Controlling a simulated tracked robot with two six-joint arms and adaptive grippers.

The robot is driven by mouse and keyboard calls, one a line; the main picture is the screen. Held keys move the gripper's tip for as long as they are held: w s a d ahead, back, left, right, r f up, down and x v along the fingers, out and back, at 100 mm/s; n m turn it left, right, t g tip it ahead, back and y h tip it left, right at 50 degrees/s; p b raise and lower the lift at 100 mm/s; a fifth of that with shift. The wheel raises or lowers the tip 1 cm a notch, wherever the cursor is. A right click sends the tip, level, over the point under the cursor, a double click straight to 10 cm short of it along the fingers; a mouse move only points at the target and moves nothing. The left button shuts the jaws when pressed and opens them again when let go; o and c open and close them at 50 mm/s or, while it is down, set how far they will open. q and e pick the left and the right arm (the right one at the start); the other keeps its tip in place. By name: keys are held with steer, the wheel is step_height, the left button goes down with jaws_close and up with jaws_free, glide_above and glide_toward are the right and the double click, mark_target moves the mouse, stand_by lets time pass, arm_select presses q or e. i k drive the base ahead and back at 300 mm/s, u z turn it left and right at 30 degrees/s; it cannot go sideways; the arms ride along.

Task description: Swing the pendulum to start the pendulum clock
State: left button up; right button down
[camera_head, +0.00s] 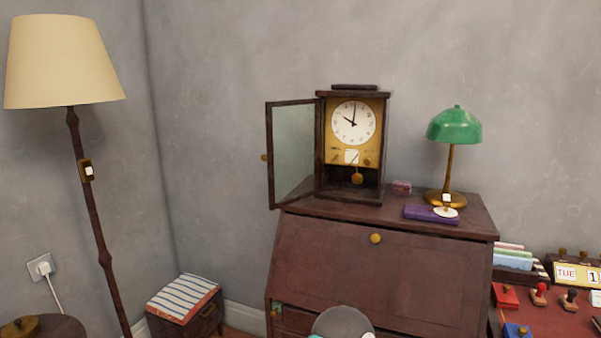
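The pendulum clock (325,148) stands upright on top of a dark reddish wooden desk (330,258). Its glass door (292,150) is swung open to the left. The white dial (353,122) shows about ten o'clock. The brass pendulum (357,178) hangs below the dial in the open case, near its middle. From this single frame I cannot tell whether it moves. Neither of my grippers can be made out in view. A grey rounded shape shows at the bottom edge in front of the desk, and I cannot tell what it is.
A green lamp (454,126) and a purple flat case (431,215) are on the desk right of the clock. A floor lamp (62,62) stands at left. Stamps and a calendar (577,275) are on a red surface at right. The open door projects left of the clock.

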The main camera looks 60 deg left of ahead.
mark_target(358, 178)
steer(key=u, duration=1.65)
steer(key=i, duration=1)
